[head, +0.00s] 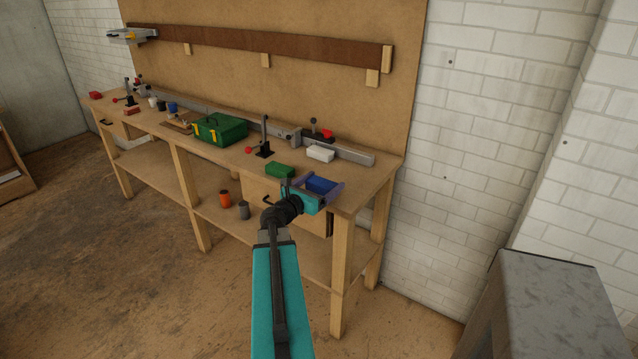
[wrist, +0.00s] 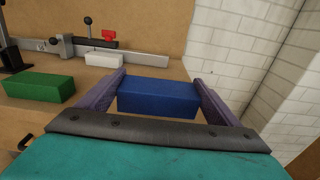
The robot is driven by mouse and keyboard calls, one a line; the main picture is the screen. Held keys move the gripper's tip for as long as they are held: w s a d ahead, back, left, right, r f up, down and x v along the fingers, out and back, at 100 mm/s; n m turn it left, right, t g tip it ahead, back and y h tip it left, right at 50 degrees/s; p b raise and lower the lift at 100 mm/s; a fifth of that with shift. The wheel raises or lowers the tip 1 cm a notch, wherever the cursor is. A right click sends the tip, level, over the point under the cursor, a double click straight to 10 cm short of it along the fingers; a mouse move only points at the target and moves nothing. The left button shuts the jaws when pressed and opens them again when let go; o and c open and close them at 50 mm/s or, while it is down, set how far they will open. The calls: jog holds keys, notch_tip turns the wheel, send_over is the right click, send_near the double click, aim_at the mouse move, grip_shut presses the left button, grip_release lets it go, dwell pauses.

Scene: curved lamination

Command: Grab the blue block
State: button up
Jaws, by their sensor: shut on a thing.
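The blue block (head: 321,185) is at the right end of the wooden workbench in the head view. In the wrist view the blue block (wrist: 158,98) lies lengthwise between the two purple fingers. My gripper (wrist: 158,92) is shut on it, one finger against each end. In the head view my gripper (head: 322,187) reaches over the bench's front edge from the front. Whether the block rests on the bench top or is slightly raised cannot be told.
A green block (head: 280,171) lies just left on the workbench (head: 375,180), with a white block (head: 320,153) behind. A metal rail with clamps runs along the back. A green toolbox (head: 220,129) stands farther left. A brick wall is on the right.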

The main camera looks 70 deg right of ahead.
aim_at(326, 189)
jog(key=shift+s+a+r, duration=0.1)
jog(key=shift+s+a, duration=0.55)
jog(key=shift+a, duration=0.35)
jog(key=shift+a+r+p, duration=0.15)
jog(key=shift+r+p, duration=0.05)
jog(key=shift+p, duration=0.15)
jog(key=a+p, duration=0.1)
jog(key=s+p, duration=0.1)
jog(key=shift+a+r+p, duration=0.2)
jog(key=shift+a+p, duration=0.15)
jog(key=shift+p, duration=0.05)
jog(key=shift+s+a+p, duration=0.2)
jog(key=shift+p, duration=1.05)
jog(key=a+p, duration=0.1)
jog(key=p, duration=0.4)
jog(key=shift+s+a+p, duration=0.2)
jog(key=shift+s+p, duration=0.15)
jog(key=shift+s, duration=0.05)
jog(key=shift+s+a+f+p, duration=0.15)
jog(key=shift+a+p, duration=0.15)
jog(key=shift+p, duration=0.55)
